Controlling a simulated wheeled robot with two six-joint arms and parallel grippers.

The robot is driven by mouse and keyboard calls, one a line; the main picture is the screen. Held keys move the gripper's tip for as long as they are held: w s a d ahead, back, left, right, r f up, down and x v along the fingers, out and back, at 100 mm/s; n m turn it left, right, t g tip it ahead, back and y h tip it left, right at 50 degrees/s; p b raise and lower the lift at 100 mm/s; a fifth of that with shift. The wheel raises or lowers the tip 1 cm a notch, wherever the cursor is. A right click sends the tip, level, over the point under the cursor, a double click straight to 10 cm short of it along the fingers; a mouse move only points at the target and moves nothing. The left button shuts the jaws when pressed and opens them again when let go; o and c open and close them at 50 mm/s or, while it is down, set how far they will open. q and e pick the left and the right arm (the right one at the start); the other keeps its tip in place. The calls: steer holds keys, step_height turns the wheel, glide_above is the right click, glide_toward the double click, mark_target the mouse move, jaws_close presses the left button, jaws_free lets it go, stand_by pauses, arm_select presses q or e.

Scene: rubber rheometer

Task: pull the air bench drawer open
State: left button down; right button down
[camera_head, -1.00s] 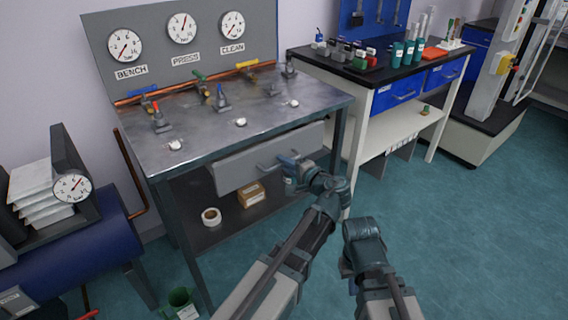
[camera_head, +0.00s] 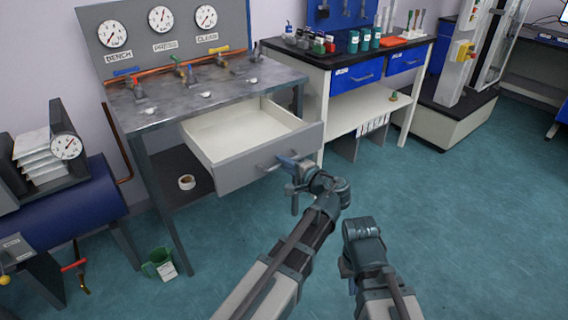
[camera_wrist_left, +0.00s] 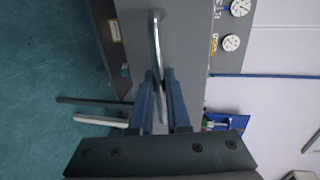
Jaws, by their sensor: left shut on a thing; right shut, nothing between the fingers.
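The air bench (camera_head: 160,107) is a grey metal table with a gauge panel behind it. Its grey drawer (camera_head: 240,172) is pulled well out, and its pale inside shows and looks empty. My left gripper (camera_head: 290,160) is shut on the bar handle (camera_head: 268,165) on the drawer front. In the left wrist view the handle (camera_wrist_left: 156,45) runs between the two blue fingers (camera_wrist_left: 165,95). My right gripper (camera_head: 358,228) is shut and empty, low over the floor to the right of my left arm; its fingertips are hard to make out.
A tape roll (camera_head: 187,182) lies on the bench's lower shelf. A workbench (camera_head: 340,95) with blue drawers stands behind right. Floor on the right is clear.

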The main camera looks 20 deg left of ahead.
arm_select(q)
steer(key=shift+s+d, duration=0.2)
steer(key=shift+d, duration=0.05)
arm_select(e)
steer(key=shift+s+d, duration=0.15)
steer(key=shift+d, duration=0.1)
arm_select(q)
steer(key=c, duration=0.9)
jaws_free()
steer(key=shift+s, duration=0.1)
arm_select(e)
steer(key=shift+d+r, duration=0.1)
